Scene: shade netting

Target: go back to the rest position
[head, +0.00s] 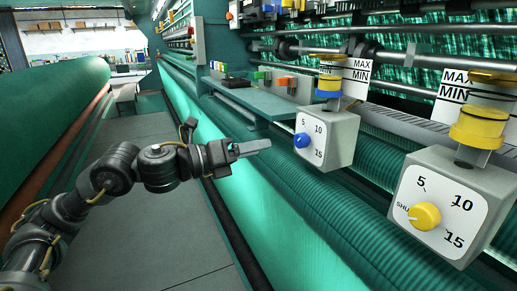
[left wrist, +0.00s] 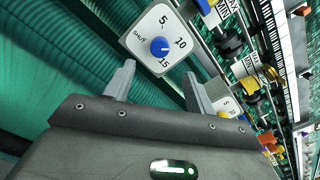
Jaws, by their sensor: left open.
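My left gripper (head: 252,147) reaches in from the left in the head view, over the green netting and left of the dial box with the blue knob (head: 301,140). In the left wrist view the two fingers of my left gripper (left wrist: 158,82) stand apart with nothing between them. The blue knob (left wrist: 159,46) shows beyond the fingertips, on a white face marked 5, 10 and 15. The fingers appear clear of the knob. My right gripper is not in the head view.
A second dial box with a yellow knob (head: 424,216) stands at the right front. Yellow-topped cups and MAX/MIN cards (head: 356,77) sit above the boxes. A teal shelf (head: 250,100) with coloured blocks lies behind. A grey walkway (head: 150,240) runs along the left, mostly clear.

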